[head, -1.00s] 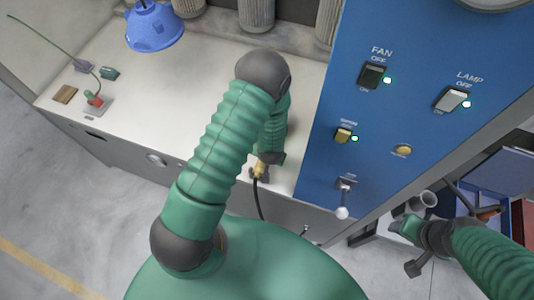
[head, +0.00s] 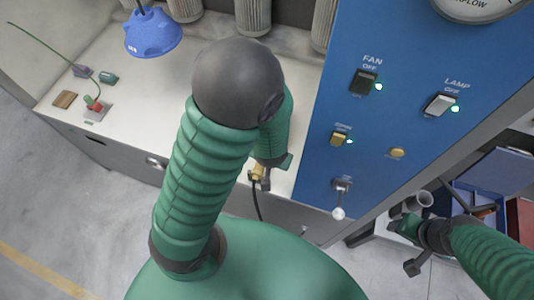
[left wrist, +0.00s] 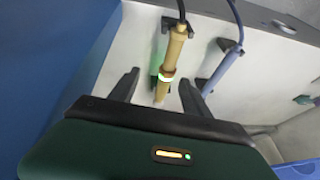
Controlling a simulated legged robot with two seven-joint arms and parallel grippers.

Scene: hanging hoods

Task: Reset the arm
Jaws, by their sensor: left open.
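My left arm rises in the middle of the head view, its dark elbow large and close to the camera. My left gripper (left wrist: 158,92) is open in the left wrist view, its two dark fingers spread. A brass-coloured tool (left wrist: 173,55) with a lit green ring and a black cable stands beyond and between the fingers. It is not gripped. In the head view the brass tool (head: 258,172) shows by the bench's front edge, beside my left gripper, which is mostly hidden behind the arm. My right gripper (head: 408,243) is low at the right; its jaw state is unclear.
A blue panel (head: 400,110) with FAN and LAMP switches stands right of the white bench (head: 130,100). A blue hood (head: 152,32) hangs above the bench. Small blocks lie at its left end. A blue tool (left wrist: 222,68) hangs beside the brass one. Shelves stand at the far right.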

